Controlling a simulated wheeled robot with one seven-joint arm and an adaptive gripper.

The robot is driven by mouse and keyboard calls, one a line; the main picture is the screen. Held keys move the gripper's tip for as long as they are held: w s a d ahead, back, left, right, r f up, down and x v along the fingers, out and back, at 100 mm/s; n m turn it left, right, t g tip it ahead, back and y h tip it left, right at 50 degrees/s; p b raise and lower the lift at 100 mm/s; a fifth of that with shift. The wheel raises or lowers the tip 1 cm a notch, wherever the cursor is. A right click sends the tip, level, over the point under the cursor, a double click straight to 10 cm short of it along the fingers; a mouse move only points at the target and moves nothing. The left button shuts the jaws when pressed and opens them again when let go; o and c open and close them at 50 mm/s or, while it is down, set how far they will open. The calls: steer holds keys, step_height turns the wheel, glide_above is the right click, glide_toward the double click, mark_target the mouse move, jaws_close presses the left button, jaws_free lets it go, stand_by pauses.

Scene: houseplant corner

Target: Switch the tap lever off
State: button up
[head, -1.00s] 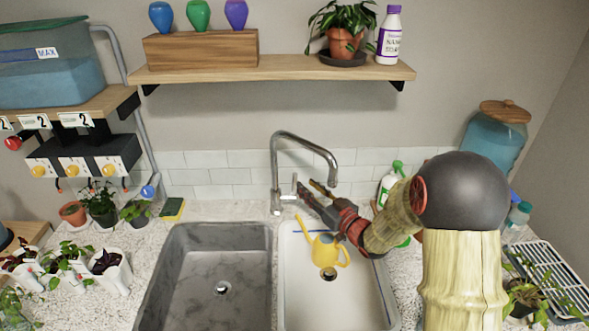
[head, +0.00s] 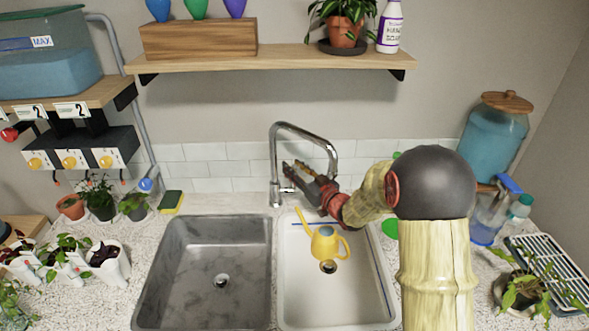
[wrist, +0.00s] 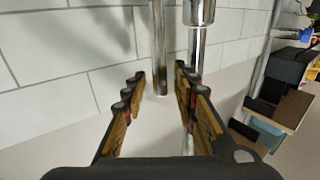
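The chrome tap (head: 274,165) rises behind the sinks, its curved spout over the white right basin. Its small lever (head: 287,189) sticks out at the right of the base, partly hard to make out beside my gripper (head: 289,172). My gripper is open and empty, its fingers pointing left towards the tap post. In the wrist view, the post (wrist: 159,45) stands beyond the gap between my open fingers (wrist: 161,80), with the spout end (wrist: 199,11) to its right. A thin shiny strip shows below the spout end; I cannot tell what it is.
A yellow watering can (head: 325,244) stands in the white basin (head: 300,300), below my arm. The grey basin (head: 190,285) is empty. A sponge (head: 171,201) and potted plants line the left counter. A wooden shelf (head: 290,63) hangs above the tap.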

steer(key=shift+c, duration=1.2)
steer(key=c, duration=0.4)
jaws_close()
